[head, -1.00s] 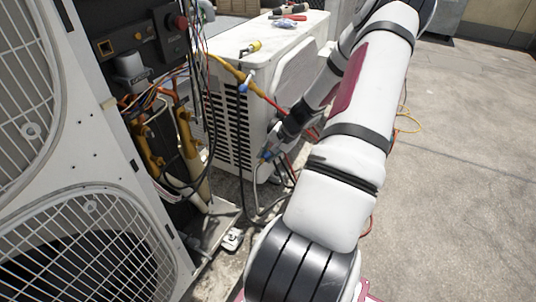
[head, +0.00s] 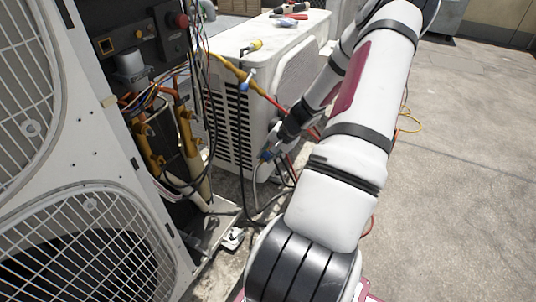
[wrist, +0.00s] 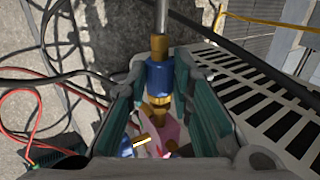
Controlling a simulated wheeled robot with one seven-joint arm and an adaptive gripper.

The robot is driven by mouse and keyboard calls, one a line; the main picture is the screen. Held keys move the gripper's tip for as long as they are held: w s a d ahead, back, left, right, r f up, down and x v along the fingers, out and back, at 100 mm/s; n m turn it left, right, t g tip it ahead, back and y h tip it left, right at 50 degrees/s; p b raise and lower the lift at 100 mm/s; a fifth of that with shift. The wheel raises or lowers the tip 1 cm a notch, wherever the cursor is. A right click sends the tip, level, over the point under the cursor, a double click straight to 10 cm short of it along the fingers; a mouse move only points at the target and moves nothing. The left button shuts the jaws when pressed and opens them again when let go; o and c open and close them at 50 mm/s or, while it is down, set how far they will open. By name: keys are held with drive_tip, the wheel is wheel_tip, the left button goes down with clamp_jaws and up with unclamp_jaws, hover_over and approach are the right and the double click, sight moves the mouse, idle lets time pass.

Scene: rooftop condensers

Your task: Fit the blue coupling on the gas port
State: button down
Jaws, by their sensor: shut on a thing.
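My gripper (wrist: 160,82) is shut on the blue coupling (wrist: 159,74), which sits between its two fingers in the wrist view. The coupling has brass parts at both ends, and a grey hose (wrist: 160,16) runs from its far end. Beyond its near brass end, a pinkish thing with small brass pieces (wrist: 150,143) shows low between the fingers; I cannot tell what it is. In the head view my gripper (head: 274,149) is small, beside the white condenser, with a bit of blue at its tip. Brass valves (head: 150,152) stand in the open unit at left; I cannot tell which is the gas port.
The large open condenser (head: 90,160) with fan grilles fills the left, with loose wires (head: 165,88) in its bay. A white condenser (head: 262,38) with tools on top stands behind my gripper. Hoses hang around the gripper. Concrete floor (head: 460,170) is clear at right.

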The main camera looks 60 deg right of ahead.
drive_tip(key=shift+s+a+b, duration=0.15)
drive_tip(key=shift+a+b, duration=1)
drive_tip(key=shift+a, duration=0.95)
